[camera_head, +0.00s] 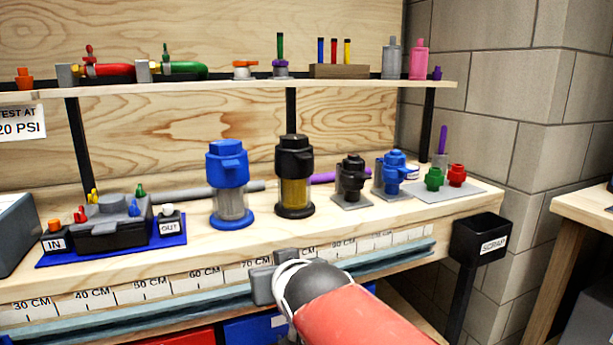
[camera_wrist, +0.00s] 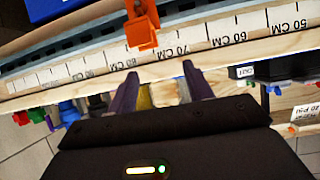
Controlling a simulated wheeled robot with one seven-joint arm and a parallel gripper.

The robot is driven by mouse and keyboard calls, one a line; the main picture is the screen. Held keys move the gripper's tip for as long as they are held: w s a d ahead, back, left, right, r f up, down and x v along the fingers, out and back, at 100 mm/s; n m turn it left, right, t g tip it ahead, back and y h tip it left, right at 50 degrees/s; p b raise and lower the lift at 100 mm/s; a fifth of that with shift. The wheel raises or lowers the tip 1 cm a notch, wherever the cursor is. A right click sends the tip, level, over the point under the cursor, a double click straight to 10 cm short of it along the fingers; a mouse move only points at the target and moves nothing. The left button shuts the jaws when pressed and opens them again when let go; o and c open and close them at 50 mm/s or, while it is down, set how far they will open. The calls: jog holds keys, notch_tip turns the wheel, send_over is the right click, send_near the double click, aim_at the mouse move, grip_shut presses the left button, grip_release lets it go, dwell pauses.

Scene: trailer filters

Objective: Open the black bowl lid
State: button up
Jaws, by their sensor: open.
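The black lid (camera_head: 294,156) caps an upright filter with a clear yellow bowl (camera_head: 294,193) and a black base, standing at the middle of the bench.
A blue-lidded filter (camera_head: 228,165) stands left of the black one. A small black valve (camera_head: 352,176) and a blue valve (camera_head: 392,172) stand right. A shelf (camera_head: 200,91) runs above. The ruler-marked edge (camera_head: 145,288) lies beside my gripper. An orange clip (camera_wrist: 142,28) shows at the edge.

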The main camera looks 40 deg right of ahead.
jog(key=w+d+r+m+t+h+b, duration=0.1)
jog(key=w+d+r+t+h+b, duration=0.15)
jog(key=w+d+r+t, duration=0.35)
jog(key=n+t+b, duration=0.1)
jog(key=t+b, duration=0.2)
jog(key=t, duration=0.1)
send_near(297, 160)
jog(key=w+d+r+p, duration=0.1)
jog(key=w+d+r, duration=0.1)
jog(key=w+r, duration=0.2)
jog(key=shift+w+r, duration=0.35)
jog(key=shift+r, duration=0.05)
jog(key=shift+d, duration=0.1)
jog(key=shift+c, duration=0.3)
grip_shut()
